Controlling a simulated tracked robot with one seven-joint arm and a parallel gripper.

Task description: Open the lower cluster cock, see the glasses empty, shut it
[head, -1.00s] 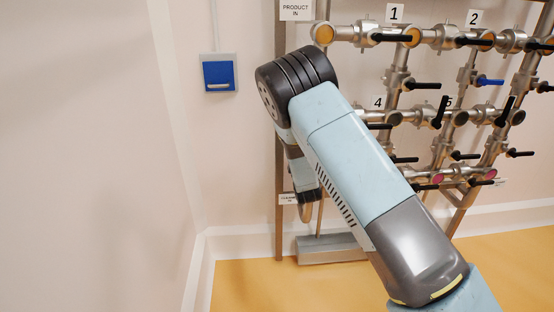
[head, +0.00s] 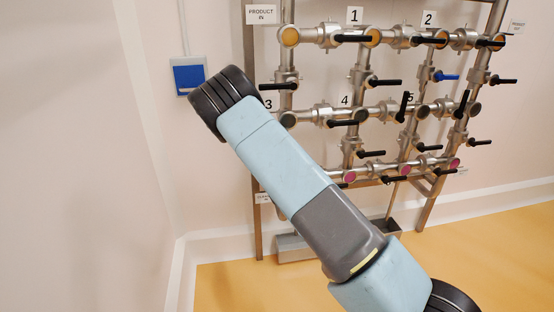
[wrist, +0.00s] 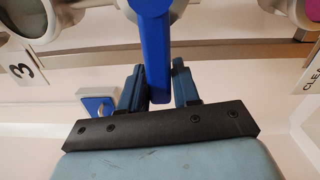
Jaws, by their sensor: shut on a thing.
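In the wrist view my gripper (wrist: 158,88) is shut on a blue cock lever (wrist: 155,50), which sits between its two fingers. In the head view my arm hides my gripper and that lever. The pipe rack shows round sight glasses: orange ones in the top row (head: 372,37), dark ones in the middle row (head: 360,115) and magenta ones in the bottom row (head: 404,169). A grey-green glass (wrist: 28,14) shows at the wrist view's top left, near label 3 (wrist: 22,71).
Several black levers (head: 352,39) stick out from the rack, and another blue lever (head: 445,76) is at its upper right. A blue wall box (head: 189,76) is left of the rack. A grey trough (head: 295,248) stands below. The yellow floor (head: 480,240) is clear at right.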

